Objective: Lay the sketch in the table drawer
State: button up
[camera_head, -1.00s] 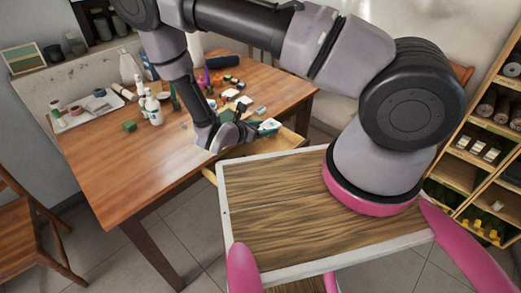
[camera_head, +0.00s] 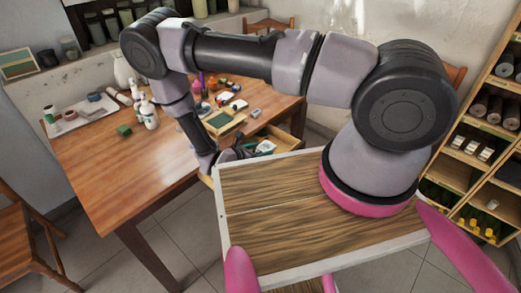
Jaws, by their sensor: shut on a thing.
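The table (camera_head: 100,170) is wooden, and its drawer (camera_head: 287,141) stands open on the near right side, partly hidden by my arm and body. My gripper (camera_head: 247,152) is low at the open drawer, shut on a small pale and green piece (camera_head: 265,147) that looks like the sketch. The piece appears inside or just above the drawer. I cannot tell whether it touches the drawer floor. The fingertips are small and dark here, and my wrist hides part of the drawer.
A green, tan-edged panel (camera_head: 219,121) lies on the table near the drawer, with small paints behind it. A white tray (camera_head: 78,115), bottles (camera_head: 149,114) and a green block (camera_head: 124,130) stand farther left. A chair (camera_head: 22,225) is at left and a shelf (camera_head: 480,150) at right.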

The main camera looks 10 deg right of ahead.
jog(key=shift+f, duration=0.55)
jog(key=o, duration=1.3)
jog(key=shift+o, duration=0.2)
jog(key=shift+r, duration=0.25)
jog(key=v, duration=1.2)
jog(key=shift+r, duration=0.35)
jog(key=w+d+r+m+g+y, duration=0.3)
jog(key=r+m, duration=0.5)
jog(key=r, duration=0.7)
jog(key=d+r+m+g+y, duration=0.2)
jog(key=d+r+m+g, duration=0.45)
jog(key=r, duration=0.85)
jog(key=s+d+r+m+t+y, duration=0.2)
jog(key=s+r+m+t, duration=0.1)
jog(key=r, duration=0.5)
jog(key=s+d+r+m+t+y, duration=0.2)
jog(key=s+r+m, duration=0.3)
jog(key=r, duration=0.3)
jog(key=s+d+r+m+t+y, duration=0.2)
jog(key=s+r+m+t+y, duration=0.2)
jog(key=r+m, duration=0.2)
notch_tip(320, 180, up, 3)
jog(key=shift+d+f, duration=0.25)
jog(key=shift+d, duration=0.15)
jog(key=shift+s+m, duration=0.15)
jog(key=shift+m, duration=0.1)
